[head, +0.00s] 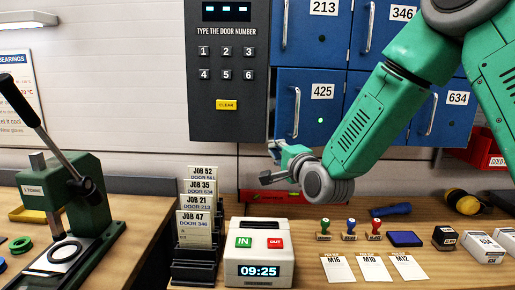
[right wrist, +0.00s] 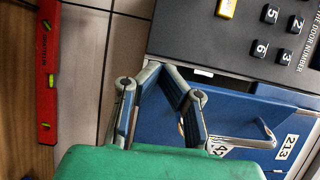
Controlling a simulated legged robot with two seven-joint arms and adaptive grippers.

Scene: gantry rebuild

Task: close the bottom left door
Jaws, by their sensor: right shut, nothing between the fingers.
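The bottom left door (head: 305,122), blue and labelled 425, is in the lower left of the locker block in the head view. My right gripper (head: 273,161) is just below and left of the door's lower edge, shut and empty. It also shows in the right wrist view (right wrist: 162,70). My left gripper is out of view.
The keypad panel (head: 227,110) is left of the doors. Below stand a card rack (head: 195,250) and a time clock (head: 259,270). Stamps, cards and boxes lie on the bench at right. A red level (right wrist: 48,75) is in the right wrist view.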

